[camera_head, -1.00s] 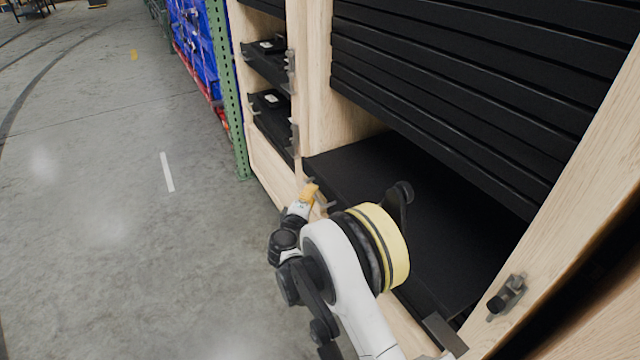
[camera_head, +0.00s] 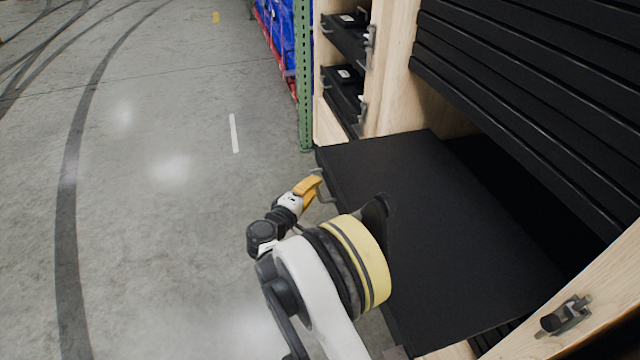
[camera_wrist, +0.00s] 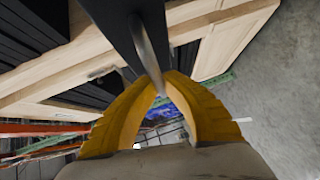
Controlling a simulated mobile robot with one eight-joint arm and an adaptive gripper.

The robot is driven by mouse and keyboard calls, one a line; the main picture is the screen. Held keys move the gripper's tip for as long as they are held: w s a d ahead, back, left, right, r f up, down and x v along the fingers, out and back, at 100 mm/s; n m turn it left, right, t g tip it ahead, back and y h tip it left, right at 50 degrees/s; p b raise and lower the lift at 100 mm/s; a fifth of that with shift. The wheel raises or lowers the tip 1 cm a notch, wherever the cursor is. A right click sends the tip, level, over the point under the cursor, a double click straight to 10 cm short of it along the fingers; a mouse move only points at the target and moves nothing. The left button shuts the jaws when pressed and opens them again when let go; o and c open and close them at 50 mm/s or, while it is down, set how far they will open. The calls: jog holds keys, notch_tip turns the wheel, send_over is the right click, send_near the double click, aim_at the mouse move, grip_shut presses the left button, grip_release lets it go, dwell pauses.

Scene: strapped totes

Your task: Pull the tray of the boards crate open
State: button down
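The black tray (camera_head: 430,215) of the wooden boards crate (camera_head: 400,90) sticks out of the crate's low opening over the floor in the head view. A thin metal handle (camera_wrist: 149,55) is on its front, seen close up in the wrist view. My gripper, with yellow fingers (camera_head: 315,189), is at this handle on the tray's front edge. In the wrist view the fingertips (camera_wrist: 164,82) close together around the handle bar. My own arm hides part of the tray's front edge.
Black boards (camera_head: 530,90) are stacked above the tray opening. A metal latch (camera_head: 566,317) sits on the crate's right post. Smaller black trays (camera_head: 345,90), a green rack post (camera_head: 304,75) and blue totes (camera_head: 275,35) stand beyond. The grey floor at left is clear.

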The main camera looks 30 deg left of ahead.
jog(key=c, duration=1.5)
grip_release()
jog(key=s+d+r, duration=0.1)
jog(key=s, duration=1.1)
jog(key=shift+r, duration=0.35)
